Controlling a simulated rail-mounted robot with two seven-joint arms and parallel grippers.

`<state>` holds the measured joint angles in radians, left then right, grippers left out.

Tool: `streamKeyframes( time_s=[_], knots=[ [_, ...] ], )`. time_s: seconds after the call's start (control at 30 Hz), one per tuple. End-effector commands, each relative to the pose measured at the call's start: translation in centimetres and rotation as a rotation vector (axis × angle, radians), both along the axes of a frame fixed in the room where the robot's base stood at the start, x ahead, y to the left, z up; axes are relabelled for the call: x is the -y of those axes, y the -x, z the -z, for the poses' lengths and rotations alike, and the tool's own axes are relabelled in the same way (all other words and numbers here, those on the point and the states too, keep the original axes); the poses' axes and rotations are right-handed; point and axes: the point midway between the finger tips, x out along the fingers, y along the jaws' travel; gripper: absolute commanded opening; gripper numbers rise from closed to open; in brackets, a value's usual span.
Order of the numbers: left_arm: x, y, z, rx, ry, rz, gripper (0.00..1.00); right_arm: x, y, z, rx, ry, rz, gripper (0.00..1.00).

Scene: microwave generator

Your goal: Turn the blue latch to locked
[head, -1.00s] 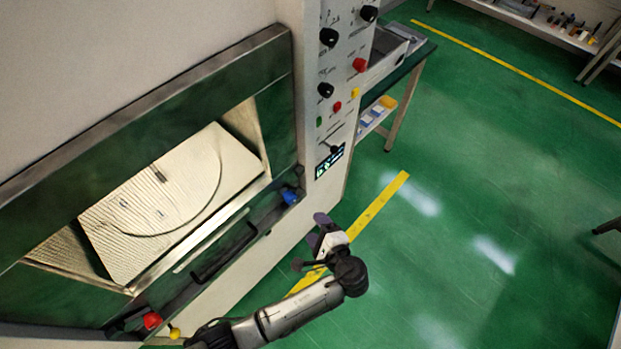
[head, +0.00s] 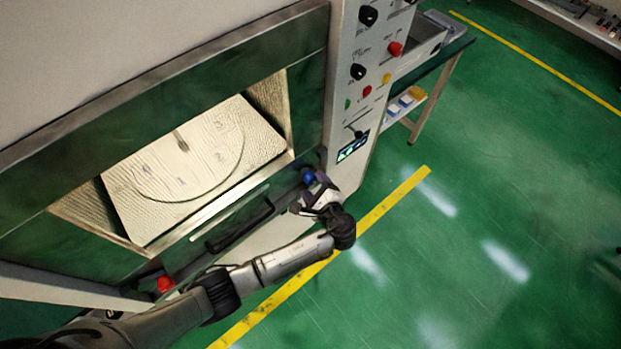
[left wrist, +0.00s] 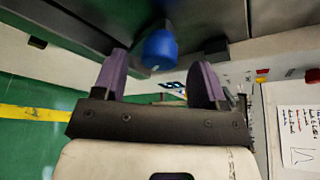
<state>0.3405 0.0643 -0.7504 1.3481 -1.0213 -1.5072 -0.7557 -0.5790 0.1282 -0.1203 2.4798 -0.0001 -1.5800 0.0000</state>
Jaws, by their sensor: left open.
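The blue latch (head: 308,175) is a small rounded knob at the right end of the microwave door's lower edge. In the left wrist view the blue latch (left wrist: 160,49) shows between and just beyond the two purple fingertips. My left gripper (head: 312,190) is open at the latch, with a finger on each side of its line; the wrist view shows the gripper (left wrist: 162,75) empty. I cannot tell whether a finger touches the knob. My right gripper is not in view.
A dark door handle (head: 240,222) runs left of the latch. A red knob (head: 165,284) sits at the door's lower left. The control panel (head: 365,95) with knobs and buttons rises to the right. Green floor with a yellow line (head: 385,207) is clear to the right.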

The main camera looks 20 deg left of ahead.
Motion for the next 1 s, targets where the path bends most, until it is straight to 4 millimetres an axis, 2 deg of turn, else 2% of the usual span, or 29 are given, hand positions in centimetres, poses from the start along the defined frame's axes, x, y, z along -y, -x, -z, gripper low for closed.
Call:
streamKeyframes(
  time_s=[0.3, 0.73, 1.0],
  knots=[
    [-2.2, -2.2, 0.9, 0.001, 0.0, 0.001, 0.66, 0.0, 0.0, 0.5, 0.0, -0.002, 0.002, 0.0],
    [-2.6, -2.5, 1.0, 0.0, 0.001, 0.0, 0.66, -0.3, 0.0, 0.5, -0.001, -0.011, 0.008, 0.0],
    [-2.5, -2.5, 1.0, 0.0, 0.001, 0.0, 0.4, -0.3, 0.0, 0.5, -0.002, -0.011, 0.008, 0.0]
  ],
)
